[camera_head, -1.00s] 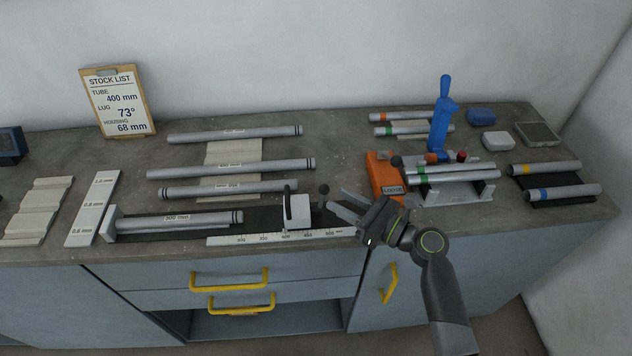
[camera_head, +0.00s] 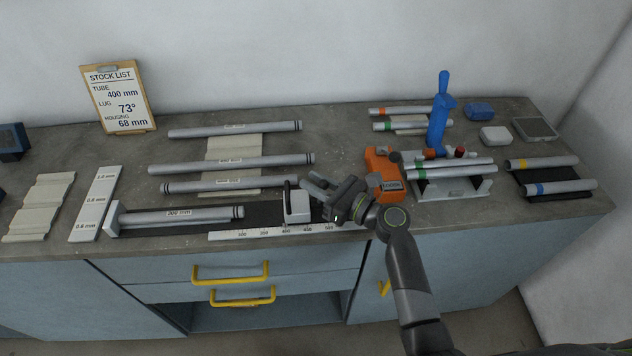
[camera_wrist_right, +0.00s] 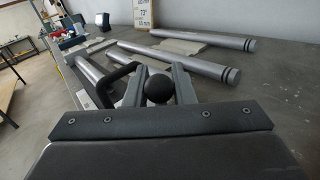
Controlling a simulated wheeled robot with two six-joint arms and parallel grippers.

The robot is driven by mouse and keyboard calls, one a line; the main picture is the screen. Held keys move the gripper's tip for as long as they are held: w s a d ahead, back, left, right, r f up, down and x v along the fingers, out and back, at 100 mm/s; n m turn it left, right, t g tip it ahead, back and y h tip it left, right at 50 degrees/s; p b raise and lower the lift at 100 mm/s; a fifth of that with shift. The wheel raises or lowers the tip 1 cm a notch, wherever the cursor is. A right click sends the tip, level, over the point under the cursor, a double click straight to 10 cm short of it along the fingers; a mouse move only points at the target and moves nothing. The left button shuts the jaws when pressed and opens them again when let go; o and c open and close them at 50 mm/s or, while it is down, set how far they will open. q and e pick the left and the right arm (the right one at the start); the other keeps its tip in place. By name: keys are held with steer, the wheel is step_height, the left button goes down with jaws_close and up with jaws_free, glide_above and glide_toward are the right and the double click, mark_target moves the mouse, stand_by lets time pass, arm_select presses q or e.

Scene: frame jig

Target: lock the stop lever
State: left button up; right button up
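The white stop block (camera_head: 297,207) stands on the dark rail at the front of the bench, with a black handle (camera_head: 287,198) on its left side. In the right wrist view the lever's round black knob (camera_wrist_right: 159,89) sits between the fingers of my right gripper (camera_wrist_right: 160,78). The fingers are apart on either side of the knob, and I see no clear grip. In the head view my right gripper (camera_head: 311,184) is just right of the block and hides the knob. My left gripper is out of view.
A tube marked 300 mm (camera_head: 180,215) lies on the rail left of the block, with a scale (camera_head: 260,234) in front. Several tubes lie behind. An orange unit (camera_head: 383,172) and a blue clamp (camera_head: 438,125) stand to the right.

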jaws_close()
steer(key=shift+f, duration=0.1)
steer(key=s+n+y+b, duration=0.1)
steer(key=b, duration=0.3)
steer(key=s+n+y+b, duration=0.1)
steer(key=n+b, duration=0.1)
steer(key=b, duration=0.2)
steer(key=n+t+y+b, duration=0.1)
steer(key=b, duration=0.2)
steer(key=shift+s+f+n+b, duration=0.2)
steer(key=shift+s+n+b, duration=0.1)
steer(key=shift+s+b, duration=0.1)
steer(key=shift+s+r+n+y+b, duration=0.2)
steer(key=shift+n+y+b, duration=0.1)
steer(key=shift+b, duration=0.15)
steer(key=o, duration=0.6)
jaws_free()
steer(key=shift+d, duration=0.1)
